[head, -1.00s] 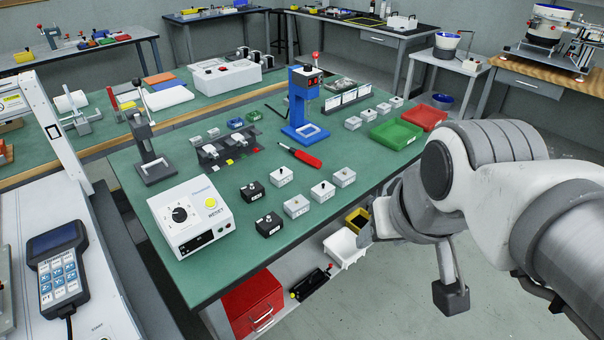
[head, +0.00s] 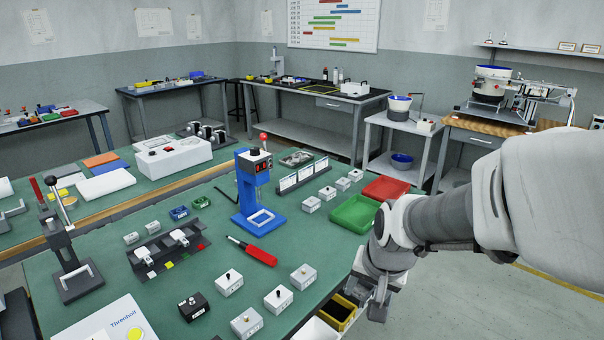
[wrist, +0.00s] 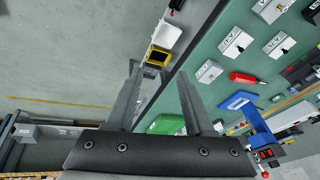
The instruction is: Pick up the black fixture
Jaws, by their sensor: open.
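A small black fixture (head: 193,307), a block with a knob on top, stands on the green table near its front in the head view. My gripper (head: 378,308) hangs beyond the table's right edge, well to the right of the black fixture. In the wrist view my gripper (wrist: 160,72) has its two fingers apart with nothing held between them. A dark object at the wrist view's upper right corner may be a black fixture; I cannot tell.
Several grey fixtures (head: 278,299) stand right of the black one. A red screwdriver (head: 253,251), blue press (head: 258,205), black rack (head: 164,250), green tray (head: 354,213) and red tray (head: 386,188) are on the table. A yellow bin (head: 338,312) sits below the edge.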

